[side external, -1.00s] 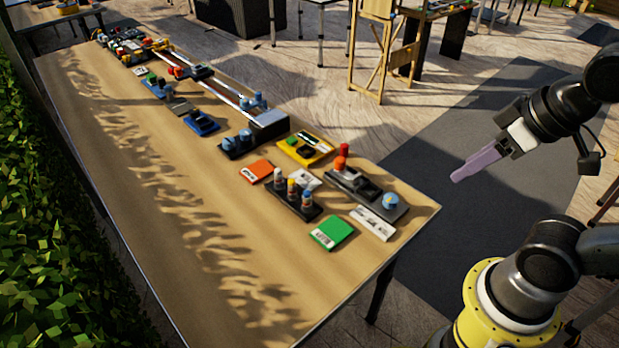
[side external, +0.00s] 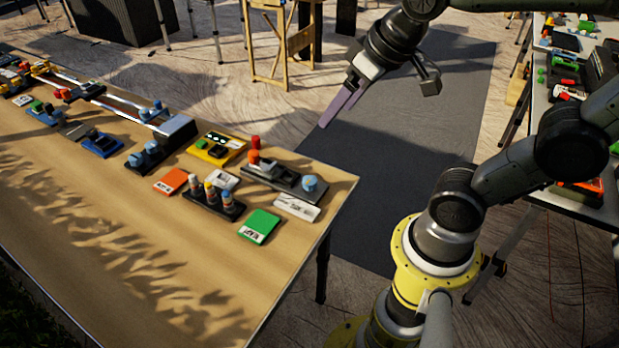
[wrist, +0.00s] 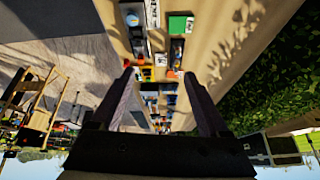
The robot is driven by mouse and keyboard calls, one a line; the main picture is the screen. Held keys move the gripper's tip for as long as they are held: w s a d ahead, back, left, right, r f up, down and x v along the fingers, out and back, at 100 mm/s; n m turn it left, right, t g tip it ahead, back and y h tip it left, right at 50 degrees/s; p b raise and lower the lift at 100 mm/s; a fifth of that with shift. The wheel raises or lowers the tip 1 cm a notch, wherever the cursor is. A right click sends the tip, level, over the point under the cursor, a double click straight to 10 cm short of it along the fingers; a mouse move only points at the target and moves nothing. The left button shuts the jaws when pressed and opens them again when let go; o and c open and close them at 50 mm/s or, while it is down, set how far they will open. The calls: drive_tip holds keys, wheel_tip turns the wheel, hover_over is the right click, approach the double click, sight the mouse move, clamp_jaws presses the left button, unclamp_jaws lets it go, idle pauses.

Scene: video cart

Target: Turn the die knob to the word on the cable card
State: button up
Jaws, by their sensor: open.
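My gripper (side external: 333,108) has two long purple fingers, apart and empty, hanging beyond the back right of the table in the side view. Its fingertips (wrist: 159,76) frame the tabletop in the wrist view. A grey unit (side external: 284,180) near the table's right end carries a round blue knob (side external: 309,184), an orange knob (side external: 254,157) and a red one (side external: 255,142). I cannot tell which knob is the die knob. A white card (side external: 297,207) with dark marks lies in front of it, and a green card (side external: 259,227) is nearby. Their print is unreadable, so the cable card is uncertain.
A dark rack with several small bottles (side external: 213,197), an orange card (side external: 171,181) and a yellow unit (side external: 216,148) stand close together. More devices line the table's far side. The table's near side (side external: 120,240) is clear. Another cluttered table is at right.

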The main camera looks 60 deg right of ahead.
drive_tip(key=w+d+f+m+g, duration=0.2)
drive_tip(key=w+d+f, duration=0.35)
drive_tip(key=w, duration=0.45)
drive_tip(key=m+g, duration=0.2)
drive_tip(key=g, duration=0.2)
hover_over(310, 180)
wheel_tip(310, 180, down, 12)
wheel_tip(310, 180, down, 13)
drive_tip(key=shift+r, duration=0.1)
clamp_jaws()
